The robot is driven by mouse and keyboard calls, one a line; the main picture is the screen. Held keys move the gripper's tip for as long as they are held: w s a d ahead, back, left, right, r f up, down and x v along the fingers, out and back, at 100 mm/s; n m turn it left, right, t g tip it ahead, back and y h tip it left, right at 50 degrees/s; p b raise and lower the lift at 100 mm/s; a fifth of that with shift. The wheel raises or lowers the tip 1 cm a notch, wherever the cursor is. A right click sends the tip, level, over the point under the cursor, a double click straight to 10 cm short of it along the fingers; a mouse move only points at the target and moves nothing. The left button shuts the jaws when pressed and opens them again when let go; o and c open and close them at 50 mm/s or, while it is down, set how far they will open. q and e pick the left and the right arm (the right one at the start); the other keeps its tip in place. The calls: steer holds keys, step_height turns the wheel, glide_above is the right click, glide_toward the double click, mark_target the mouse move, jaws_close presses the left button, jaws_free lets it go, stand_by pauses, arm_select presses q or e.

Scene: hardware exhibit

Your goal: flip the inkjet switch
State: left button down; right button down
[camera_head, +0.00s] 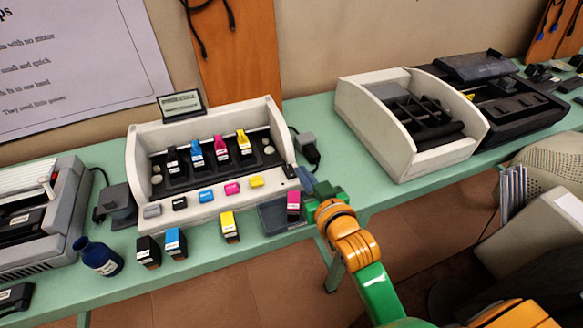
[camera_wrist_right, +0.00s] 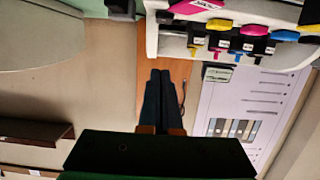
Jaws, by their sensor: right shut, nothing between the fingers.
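The inkjet exhibit (camera_head: 214,150) is a beige open-topped housing on the green table, with coloured cartridges standing in its dark carriage. A small dark part, which looks like the switch (camera_head: 290,172), sits at the right end of its front panel. My right gripper (camera_head: 308,186) is close to that corner, just right of it; its fingertips are hard to make out there. In the right wrist view, the two dark fingers (camera_wrist_right: 160,76) are together with nothing between them, and the exhibit (camera_wrist_right: 225,50) is at the upper right. Contact with the switch cannot be told. My left gripper is out of view.
Loose cartridges, including a yellow one (camera_head: 230,227) and a blue one (camera_head: 175,242), stand along the table's front. A blue bottle (camera_head: 97,256) is at the left. A second beige housing (camera_head: 400,150) and a dark printer (camera_head: 500,105) stand right. Bare table (camera_head: 330,160) lies between the exhibits.

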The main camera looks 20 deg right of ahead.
glide_above(289, 169)
steer(key=s, duration=0.2)
steer(key=shift+f, duration=0.95)
step_height(289, 169, down, 3)
steer(key=shift+w+r+b, duration=0.1)
steer(key=shift+w+b, duration=0.05)
steer(key=shift+b, duration=0.15)
steer(key=shift+f, duration=0.6)
steer(key=shift+w+g+p, duration=0.1)
steer(key=shift+g+p, duration=0.3)
steer(key=shift+p, duration=0.75)
steer(key=shift+f+b, duration=0.2)
steer(key=shift+b, duration=0.15)
steer(key=shift+w+r, duration=0.3)
steer(key=shift+w, duration=0.4)
